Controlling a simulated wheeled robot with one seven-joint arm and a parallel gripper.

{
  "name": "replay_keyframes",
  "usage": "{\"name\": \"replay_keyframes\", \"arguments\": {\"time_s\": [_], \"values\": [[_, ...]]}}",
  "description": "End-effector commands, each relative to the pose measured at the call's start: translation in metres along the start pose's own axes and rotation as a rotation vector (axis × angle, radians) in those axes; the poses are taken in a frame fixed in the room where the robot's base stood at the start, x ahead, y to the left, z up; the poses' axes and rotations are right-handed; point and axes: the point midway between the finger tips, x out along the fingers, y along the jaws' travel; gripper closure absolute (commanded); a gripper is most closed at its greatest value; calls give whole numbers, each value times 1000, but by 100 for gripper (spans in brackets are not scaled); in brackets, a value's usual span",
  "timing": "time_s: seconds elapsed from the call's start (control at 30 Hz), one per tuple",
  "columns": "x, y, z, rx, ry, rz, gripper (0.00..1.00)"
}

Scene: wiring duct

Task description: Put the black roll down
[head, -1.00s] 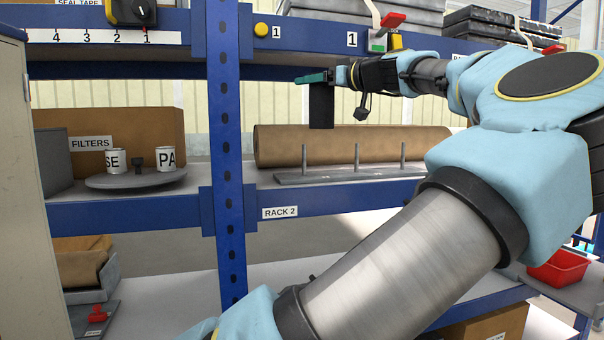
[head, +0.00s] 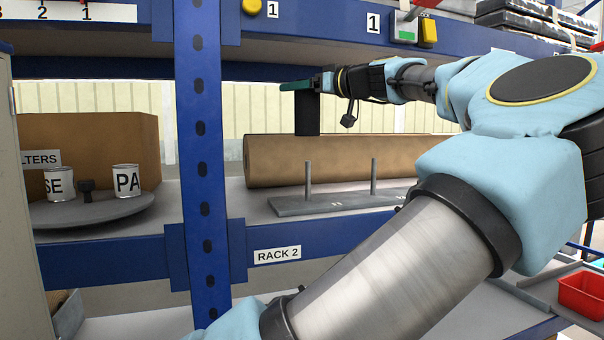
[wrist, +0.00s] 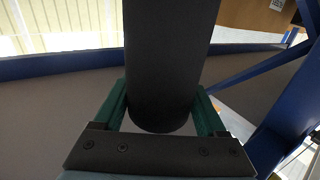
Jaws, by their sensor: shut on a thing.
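A grey plate with upright pegs (head: 330,202) lies on the shelf, below and in front of the black roll.
The long brown roll (head: 350,160) lies along the shelf marked RACK 2. A blue upright post (head: 202,170) stands left of it. Left of the post, a round grey tray (head: 95,210) holds two cans and a small black piece. A blue beam (head: 330,35) runs overhead.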

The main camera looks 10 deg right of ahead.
Motion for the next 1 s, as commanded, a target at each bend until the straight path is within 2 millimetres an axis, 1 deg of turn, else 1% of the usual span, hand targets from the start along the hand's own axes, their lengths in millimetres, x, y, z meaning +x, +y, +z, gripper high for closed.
{"name": "replay_keyframes", "arguments": {"time_s": [0.23,0.3,0.4,0.5,0.67,0.9,1.0], "values": [[-1,0,60,8,2,-2,82],[0,-1,78,8,1,-3,100],[0,-1,100,8,-2,-4,100],[0,-1,113,5,-1,-3,100],[0,0,125,4,-1,-1,100],[0,-1,154,3,0,-2,100],[0,-1,158,1,0,-1,100]]}}
